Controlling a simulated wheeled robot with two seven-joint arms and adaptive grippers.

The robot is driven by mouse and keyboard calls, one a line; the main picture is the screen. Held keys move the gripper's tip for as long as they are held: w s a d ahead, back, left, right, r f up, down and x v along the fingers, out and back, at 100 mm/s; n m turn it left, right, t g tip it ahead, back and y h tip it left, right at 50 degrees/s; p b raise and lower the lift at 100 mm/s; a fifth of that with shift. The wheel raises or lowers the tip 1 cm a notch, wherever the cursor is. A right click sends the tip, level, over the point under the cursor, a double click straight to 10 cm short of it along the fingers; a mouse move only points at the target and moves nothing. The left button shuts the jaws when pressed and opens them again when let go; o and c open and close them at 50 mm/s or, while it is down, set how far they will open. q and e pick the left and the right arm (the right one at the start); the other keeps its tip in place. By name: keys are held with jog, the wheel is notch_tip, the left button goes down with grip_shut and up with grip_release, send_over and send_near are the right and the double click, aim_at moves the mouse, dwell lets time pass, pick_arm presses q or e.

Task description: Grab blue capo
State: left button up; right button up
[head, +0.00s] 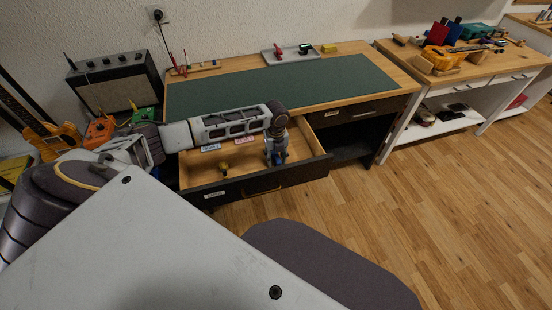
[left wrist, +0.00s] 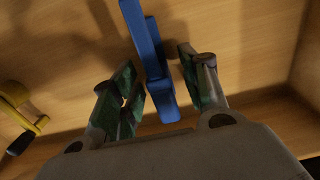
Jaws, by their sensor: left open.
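The blue capo (left wrist: 148,50) lies in the open wooden drawer. In the left wrist view it runs from the top edge down between the two green-padded fingers of my left gripper (left wrist: 160,92). The fingers are open, one on each side of it, with a visible gap on the right and a small one on the left. In the head view the left gripper (head: 276,156) points down into the drawer, and a bit of the blue capo (head: 280,158) shows at its fingertips. My right gripper is in neither view.
A yellow capo-like item (left wrist: 14,100) lies left of the gripper. The drawer (head: 255,184) has labels at its back and a raised front wall. A green mat (head: 290,86) covers the bench above. An amplifier (head: 115,82) and a guitar (head: 52,138) stand at left.

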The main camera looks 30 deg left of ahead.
aim_at(276, 155)
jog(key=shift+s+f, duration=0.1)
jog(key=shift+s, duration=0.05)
pick_arm(q)
grip_shut()
jog(key=shift+r, duration=0.1)
dwell(0.3)
jog(key=shift+r, duration=0.35)
jog(key=shift+r+p, duration=1.05)
jog(key=shift+r, duration=3.55)
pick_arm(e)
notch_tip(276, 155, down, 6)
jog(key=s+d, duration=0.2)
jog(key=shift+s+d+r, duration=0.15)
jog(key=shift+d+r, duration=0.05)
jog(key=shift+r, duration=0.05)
